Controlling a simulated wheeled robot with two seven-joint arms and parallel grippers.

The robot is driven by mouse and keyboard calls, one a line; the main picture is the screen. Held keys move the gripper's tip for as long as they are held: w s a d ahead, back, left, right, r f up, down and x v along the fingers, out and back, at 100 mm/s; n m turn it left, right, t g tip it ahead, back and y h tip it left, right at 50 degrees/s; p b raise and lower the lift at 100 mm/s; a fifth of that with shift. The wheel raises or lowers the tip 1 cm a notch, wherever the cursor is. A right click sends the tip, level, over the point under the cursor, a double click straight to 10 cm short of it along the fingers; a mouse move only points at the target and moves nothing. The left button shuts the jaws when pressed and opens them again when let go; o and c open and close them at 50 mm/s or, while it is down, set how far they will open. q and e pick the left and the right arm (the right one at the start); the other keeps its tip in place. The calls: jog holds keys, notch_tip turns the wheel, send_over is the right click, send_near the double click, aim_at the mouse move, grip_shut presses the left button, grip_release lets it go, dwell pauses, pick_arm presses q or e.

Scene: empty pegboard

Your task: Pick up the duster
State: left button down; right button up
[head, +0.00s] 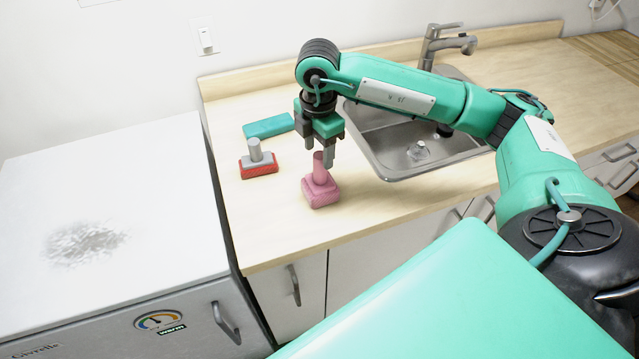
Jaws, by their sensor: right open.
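A pink block with an upright pink handle (320,192) stands on the wooden counter near its front edge. A red-based block with a grey upright handle (258,162) stands to its left, and a flat teal block (268,126) lies behind that one. Which of these is the duster, I cannot tell for sure. My right gripper (319,151) points down over the pink block, open, with its fingers at the top of the handle. Whether they touch it is not clear. My left gripper is out of view.
The counter (265,225) has a steel sink (388,158) with a faucet (445,42) to the right of the blocks. A white appliance (130,200) with a grey patch on top stands at the left. The counter's front left is clear.

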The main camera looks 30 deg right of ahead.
aim_at(320, 166)
jog(key=shift+s+d+f+p, duration=0.1)
jog(key=shift+s+f+p, duration=0.1)
jog(key=shift+f+p, duration=0.55)
notch_tip(320, 166, down, 3)
jog(key=shift+r+p, duration=0.15)
jog(key=shift+p, duration=0.2)
jog(key=shift+f, duration=0.5)
jog(key=c, duration=1.1)
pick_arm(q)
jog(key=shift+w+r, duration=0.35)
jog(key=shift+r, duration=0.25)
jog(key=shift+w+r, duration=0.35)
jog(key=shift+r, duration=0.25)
pick_arm(e)
jog(key=shift+o, duration=0.2)
